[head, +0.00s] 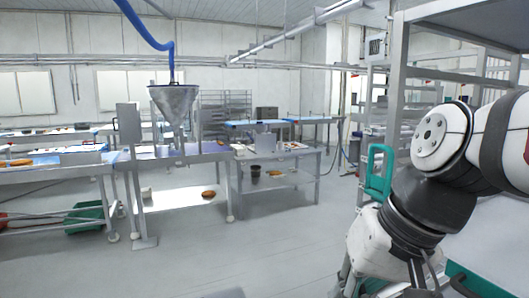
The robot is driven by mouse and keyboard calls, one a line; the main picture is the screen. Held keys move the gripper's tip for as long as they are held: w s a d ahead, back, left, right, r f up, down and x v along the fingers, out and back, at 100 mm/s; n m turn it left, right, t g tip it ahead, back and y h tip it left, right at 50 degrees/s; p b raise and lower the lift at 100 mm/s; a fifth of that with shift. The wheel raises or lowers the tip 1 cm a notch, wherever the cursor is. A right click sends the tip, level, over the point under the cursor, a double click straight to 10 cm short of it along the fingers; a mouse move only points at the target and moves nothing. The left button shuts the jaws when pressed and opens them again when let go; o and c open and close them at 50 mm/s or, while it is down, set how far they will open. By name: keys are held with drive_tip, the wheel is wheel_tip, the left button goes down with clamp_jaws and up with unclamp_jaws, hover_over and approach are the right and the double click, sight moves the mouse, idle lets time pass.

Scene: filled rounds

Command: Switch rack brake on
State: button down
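A grey metal rack (398,75) stands close at the right, with shelves at its top; its lower part is largely hidden behind my arm. A smaller shelved rack (238,100) stands far back by the wall. No brake can be made out on either rack. My gripper (365,286) points down at the bottom edge, right of centre, and is partly cut off. Its fingers are too unclear to tell whether they are open or shut, and I see nothing held.
A teal object (380,172) stands beside my arm. Work tables (180,153) run across the left and middle, with a metal funnel (172,100) above. A green crate (87,215) sits under the left table. Grey floor (250,255) is clear in front.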

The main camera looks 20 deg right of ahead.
drive_tip(key=w+d+r+m+t+y+b, duration=0.1)
drive_tip(key=w+d+r+m+t+y, duration=0.55)
drive_tip(key=w+d, duration=0.5)
drive_tip(key=d+r+m+t+h, duration=0.1)
drive_tip(key=d+r+m+t, duration=0.1)
drive_tip(key=d, duration=0.9)
drive_tip(key=s+d+r+m+t+h+b, duration=0.1)
drive_tip(key=d+r+m+t, duration=0.2)
drive_tip(key=d, duration=0.9)
drive_tip(key=shift+s+r+m+t, duration=0.3)
drive_tip(key=shift+m+t, duration=0.15)
drive_tip(key=shift+t, duration=0.5)
drive_tip(key=shift+w, duration=0.1)
drive_tip(key=w+a+r+p, duration=0.1)
drive_tip(key=w+a+p, duration=0.2)
drive_tip(key=w+a, duration=0.4)
drive_tip(key=shift+x, duration=0.85)
